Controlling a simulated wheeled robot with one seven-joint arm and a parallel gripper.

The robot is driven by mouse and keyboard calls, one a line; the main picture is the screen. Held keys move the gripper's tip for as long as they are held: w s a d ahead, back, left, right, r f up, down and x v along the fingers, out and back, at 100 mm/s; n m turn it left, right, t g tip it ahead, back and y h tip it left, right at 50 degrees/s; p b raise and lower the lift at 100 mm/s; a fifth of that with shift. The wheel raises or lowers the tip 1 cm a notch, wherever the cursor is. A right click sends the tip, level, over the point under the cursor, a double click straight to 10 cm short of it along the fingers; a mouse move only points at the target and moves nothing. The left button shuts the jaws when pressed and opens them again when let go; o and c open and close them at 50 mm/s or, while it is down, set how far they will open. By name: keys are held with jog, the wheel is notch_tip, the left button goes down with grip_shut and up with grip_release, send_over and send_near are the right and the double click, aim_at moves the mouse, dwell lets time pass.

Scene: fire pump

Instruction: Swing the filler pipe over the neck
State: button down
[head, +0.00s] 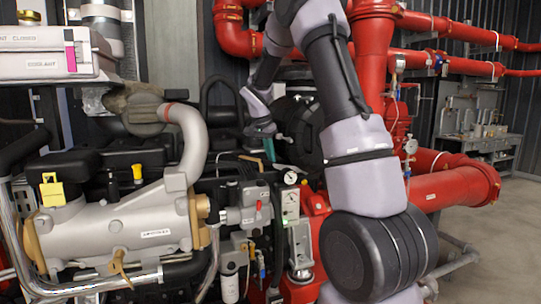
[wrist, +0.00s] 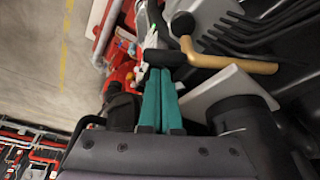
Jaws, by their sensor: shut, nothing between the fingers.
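My gripper (wrist: 160,72) is shut and empty, its two teal fingers pressed together in the wrist view. In the wrist view a bent tan pipe (wrist: 225,63) lies just beyond and to the right of the fingertips. A round black end (wrist: 183,24) is at its upper bend, and a short black cylinder (wrist: 165,58) lies by the fingertips. Whether they touch is unclear. I cannot tell for certain which part is the filler pipe, and I cannot make out the neck.
A grey engine body (head: 115,228) and a curved grey pipe (head: 190,135) stand at left. A box marked coolant (head: 45,60) is above them. Red pipes (head: 370,50) and a pressure gauge (head: 411,146) crowd the right. Open floor (head: 515,215) lies at far right.

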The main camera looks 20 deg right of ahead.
aim_at(266, 160)
jog(key=shift+s+a, duration=0.1)
jog(key=shift+s+a+m, duration=0.2)
jog(key=shift+a+m, duration=0.1)
jog(key=shift+m, duration=0.1)
jog(key=shift+s+a+m+g, duration=0.25)
jog(key=shift+a+m, duration=0.15)
jog(key=shift+a, duration=0.1)
jog(key=shift+s+a+m+g, duration=0.15)
jog(key=shift+s+a+m, duration=0.05)
jog(key=shift+a+m, duration=0.25)
jog(key=a+m+g, duration=0.1)
jog(key=a+m, duration=0.3)
jog(key=a, duration=0.8)
jog(key=shift+h, duration=0.3)
jog(key=shift+a+r, duration=0.1)
jog(key=shift+a, duration=0.05)
